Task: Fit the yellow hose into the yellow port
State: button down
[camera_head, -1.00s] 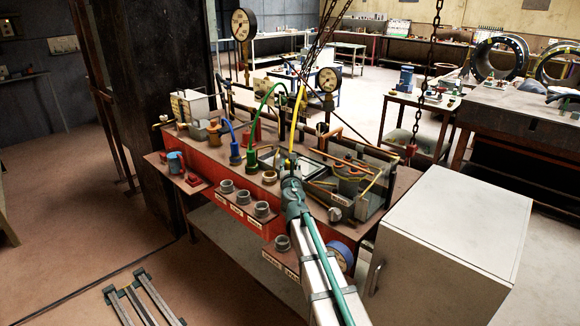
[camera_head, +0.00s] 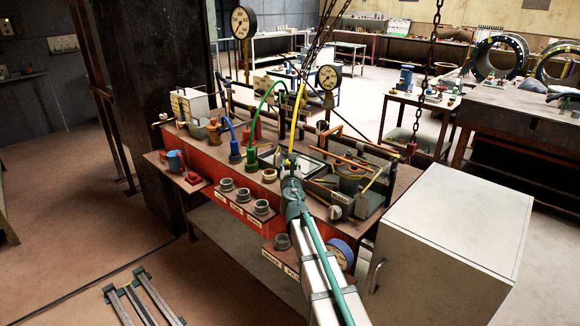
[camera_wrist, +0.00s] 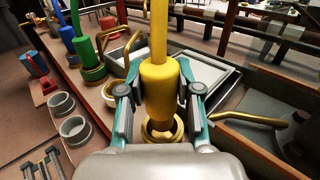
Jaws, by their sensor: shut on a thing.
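The yellow hose (camera_head: 298,115) comes down from above to the red bench. In the wrist view its thick yellow end (camera_wrist: 159,88) is upright between the fingers of my gripper (camera_wrist: 158,95), which is shut on it. A brass ring with a dark opening (camera_wrist: 163,131) lies directly below the hose end. The narrow tip is at or just inside this ring; I cannot tell how deep it sits. In the head view my gripper (camera_head: 291,188) hides the hose's lower end and the ring.
A green hose end (camera_head: 252,158) and a blue one (camera_head: 235,150) stand to the left. Several grey sockets (camera_head: 243,195) line the bench's front. An open tray with brass pipes (camera_head: 350,182) is close on the right. A white cabinet (camera_head: 450,230) stands at right front.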

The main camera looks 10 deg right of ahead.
jog(key=shift+f+b, duration=1.3)
jog(key=shift+f, duration=0.15)
jog(key=c, duration=0.7)
grip_release()
jog(key=shift+r, duration=0.1)
jog(key=s, duration=0.4)
jog(key=s+a, duration=0.1)
jog(key=s, duration=0.7)
jog(key=shift+a, duration=0.35)
